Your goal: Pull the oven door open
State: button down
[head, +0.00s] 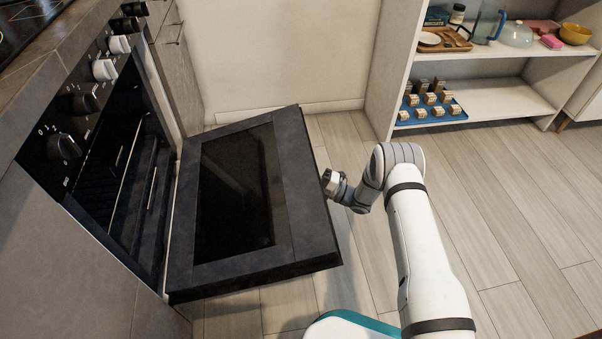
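The oven door (238,200) is dark with a black glass pane. It is hinged at its lower edge and tilted far down, close to level, so the oven cavity (125,190) with its racks stands open at the left. My gripper (329,184) is at the outer edge of the door, on its right side in the head view. Its fingertips are hidden behind or against the door edge. The door handle is not visible, and I cannot tell whether the gripper holds it.
Black and white knobs (104,70) line the oven's control panel above the cavity. A white shelf (480,92) with dishes and a blue tray (430,115) of small boxes stands at the back right. The wooden floor (510,215) at the right is clear.

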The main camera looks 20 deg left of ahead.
dwell(0.3)
jog(key=c, duration=1.4)
grip_release()
jog(key=shift+s, duration=0.1)
jog(key=p+v, duration=0.2)
jog(key=v, duration=0.6)
jog(key=shift+f, duration=0.15)
